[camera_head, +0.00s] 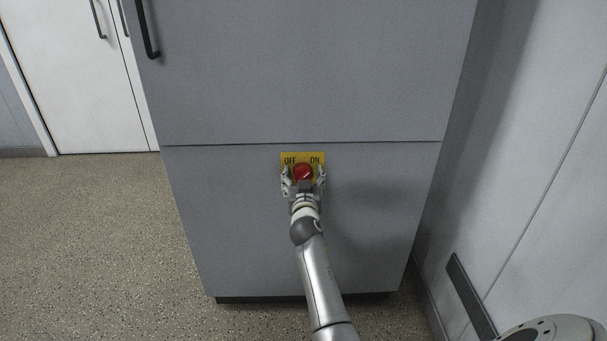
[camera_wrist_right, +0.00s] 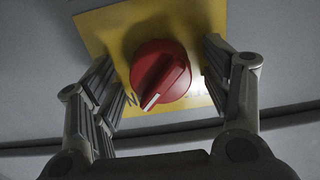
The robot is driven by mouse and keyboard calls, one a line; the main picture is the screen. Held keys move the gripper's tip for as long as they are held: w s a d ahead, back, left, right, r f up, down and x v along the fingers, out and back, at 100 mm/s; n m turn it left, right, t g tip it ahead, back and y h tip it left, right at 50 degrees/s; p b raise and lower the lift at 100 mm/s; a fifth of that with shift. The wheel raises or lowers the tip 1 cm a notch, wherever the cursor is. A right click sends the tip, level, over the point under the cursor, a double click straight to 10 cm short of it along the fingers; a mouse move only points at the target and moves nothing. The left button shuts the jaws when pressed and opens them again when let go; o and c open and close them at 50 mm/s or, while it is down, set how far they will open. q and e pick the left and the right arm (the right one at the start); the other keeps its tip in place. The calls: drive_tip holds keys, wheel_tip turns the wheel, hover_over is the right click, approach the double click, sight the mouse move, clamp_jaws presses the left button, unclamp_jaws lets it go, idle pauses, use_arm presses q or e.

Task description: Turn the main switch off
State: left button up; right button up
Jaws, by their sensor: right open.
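The main switch is a red round knob (camera_head: 304,172) on a yellow plate (camera_head: 288,155) marked OFF at the left and ON at the right. The plate is on the front of a grey cabinet. My right gripper (camera_head: 304,180) is open, with one finger on each side of the knob. In the right wrist view the knob (camera_wrist_right: 160,74) lies between the two fingers, with gaps visible beside it. Its white mark points to the lower left there, towards the partly hidden ON lettering. My left gripper is not in view.
The grey cabinet (camera_head: 300,75) has a horizontal seam above the plate and a dark handle (camera_head: 147,30) at the upper left. A grey wall (camera_head: 540,150) stands close on the right. Speckled floor (camera_head: 90,240) is clear at the left. White doors stand behind.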

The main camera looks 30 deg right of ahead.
drive_tip(key=shift+a, duration=0.1)
drive_tip(key=shift+c, duration=0.3)
drive_tip(key=c, duration=1)
